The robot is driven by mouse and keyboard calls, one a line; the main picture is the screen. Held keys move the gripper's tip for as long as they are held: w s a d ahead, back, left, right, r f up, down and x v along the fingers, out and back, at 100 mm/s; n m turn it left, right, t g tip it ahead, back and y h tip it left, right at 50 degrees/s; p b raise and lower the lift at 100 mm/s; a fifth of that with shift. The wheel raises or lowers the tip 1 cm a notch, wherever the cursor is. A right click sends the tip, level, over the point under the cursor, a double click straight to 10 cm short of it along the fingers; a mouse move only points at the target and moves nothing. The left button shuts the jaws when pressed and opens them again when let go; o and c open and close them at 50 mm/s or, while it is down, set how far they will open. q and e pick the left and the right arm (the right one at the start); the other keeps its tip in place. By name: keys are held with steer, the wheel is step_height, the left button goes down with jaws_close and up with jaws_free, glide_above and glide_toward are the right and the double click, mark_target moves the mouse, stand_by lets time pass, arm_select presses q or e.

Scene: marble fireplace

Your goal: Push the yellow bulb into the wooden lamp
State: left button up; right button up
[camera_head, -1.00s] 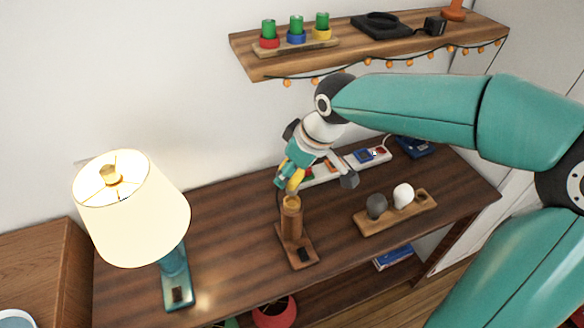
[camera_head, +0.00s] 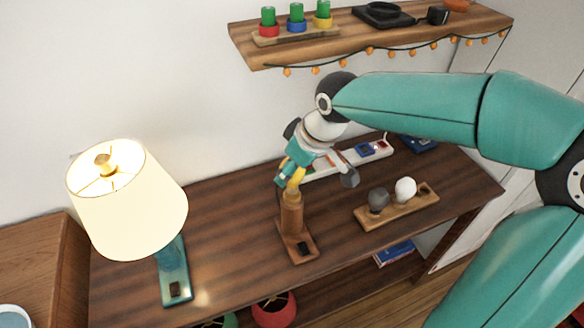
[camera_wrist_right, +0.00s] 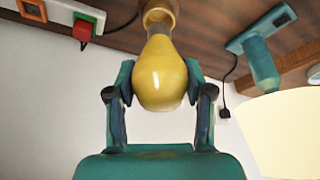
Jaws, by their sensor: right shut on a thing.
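The wooden lamp (camera_head: 291,217) stands upright on its flat base on the dark table. My right gripper (camera_head: 292,184) is above the lamp and shut on the yellow bulb (camera_head: 298,175). In the right wrist view the bulb (camera_wrist_right: 160,78) sits between the two fingers (camera_wrist_right: 160,92), its neck toward the lamp's socket (camera_wrist_right: 159,13). The neck meets or overlaps the socket's rim there; how deep it sits I cannot tell. The bulb is largely hidden by the gripper in the head view. My left gripper is not in view.
A teal lamp with a lit white shade (camera_head: 128,200) stands to the left. A wooden holder (camera_head: 408,209) with a grey and a white bulb is to the right. A white power strip (camera_head: 335,162) lies behind my gripper. A wall shelf (camera_head: 350,42) hangs above.

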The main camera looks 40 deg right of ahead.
steer(key=shift+f+b, duration=1.6)
stand_by(2.6)
steer(key=o, duration=1.2)
